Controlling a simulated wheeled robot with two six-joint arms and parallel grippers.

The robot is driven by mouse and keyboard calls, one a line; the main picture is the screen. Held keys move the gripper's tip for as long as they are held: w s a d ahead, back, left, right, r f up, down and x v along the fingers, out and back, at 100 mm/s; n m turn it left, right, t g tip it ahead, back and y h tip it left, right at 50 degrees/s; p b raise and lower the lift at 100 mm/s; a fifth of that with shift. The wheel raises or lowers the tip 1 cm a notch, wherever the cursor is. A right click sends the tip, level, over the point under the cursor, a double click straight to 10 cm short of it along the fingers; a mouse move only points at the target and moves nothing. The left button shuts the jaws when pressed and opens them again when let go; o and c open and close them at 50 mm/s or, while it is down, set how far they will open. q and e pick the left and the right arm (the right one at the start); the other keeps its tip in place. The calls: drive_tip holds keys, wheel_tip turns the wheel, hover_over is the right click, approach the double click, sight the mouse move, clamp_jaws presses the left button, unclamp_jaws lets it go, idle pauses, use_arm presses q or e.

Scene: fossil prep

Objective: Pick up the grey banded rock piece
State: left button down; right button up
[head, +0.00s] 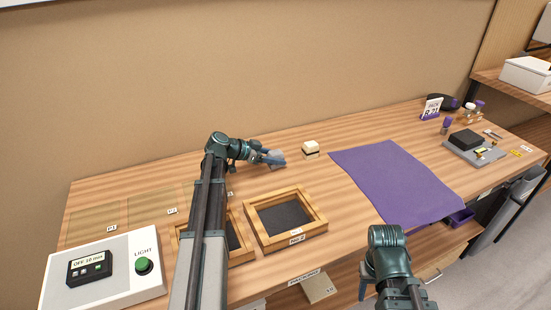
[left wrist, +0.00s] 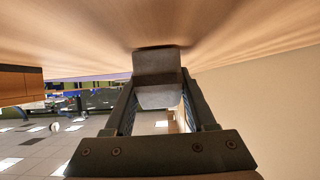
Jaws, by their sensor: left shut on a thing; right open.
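A grey rock piece (head: 278,154) is at the back middle of the table, between the fingers of my left gripper (head: 270,158). In the left wrist view the grey piece (left wrist: 157,66) sits between the two fingers, its far end at or very near the wooden tabletop. My left gripper (left wrist: 158,98) is shut on this piece. My right gripper (head: 368,284) is low at the front, off the table's front edge, open and apart from any object; its fingers are partly hidden.
A cream block with a dark band (head: 310,149) stands just right of the held piece. Wooden frames with dark insets (head: 318,222) lie in front. A purple cloth (head: 395,180) covers the right middle. A white light box (head: 120,285) is front left. Small tools (head: 480,150) lie far right.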

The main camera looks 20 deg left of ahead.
sight(276, 152)
use_arm(q)
wheel_tip(276, 152, up, 10)
drive_tip(key=p, duration=0.9)
